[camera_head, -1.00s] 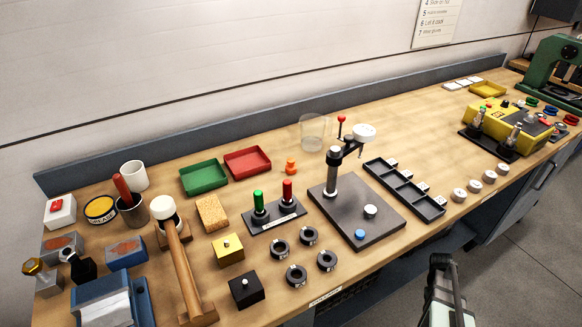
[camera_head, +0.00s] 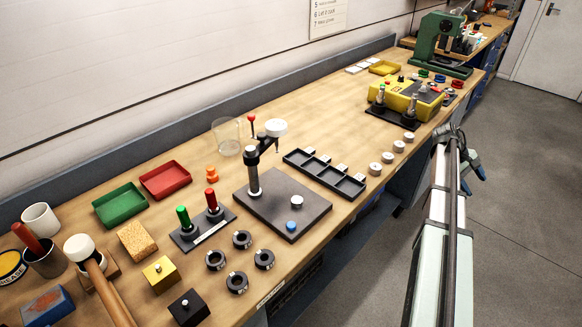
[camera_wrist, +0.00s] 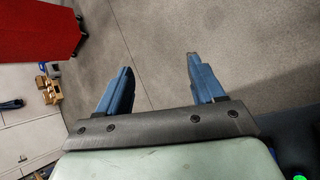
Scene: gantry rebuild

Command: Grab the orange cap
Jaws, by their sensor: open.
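A small stepped orange piece, which looks like the orange cap (camera_head: 211,174), stands on the wooden bench in the head view. It is behind the red-handled post and just right of the red tray. My gripper (camera_head: 478,168) is out beyond the bench's front edge at the right, over the floor, far from the orange piece. In the wrist view my gripper (camera_wrist: 160,64) has its two blue fingers spread with only grey floor between them. The orange piece is not visible in the wrist view.
Around the orange piece are a red tray (camera_head: 165,181), a clear beaker (camera_head: 227,137), a post stand with green and red handles (camera_head: 203,231), and a dark-based press (camera_head: 283,213). A yellow fixture (camera_head: 405,98) stands farther right. Open floor lies right of the bench.

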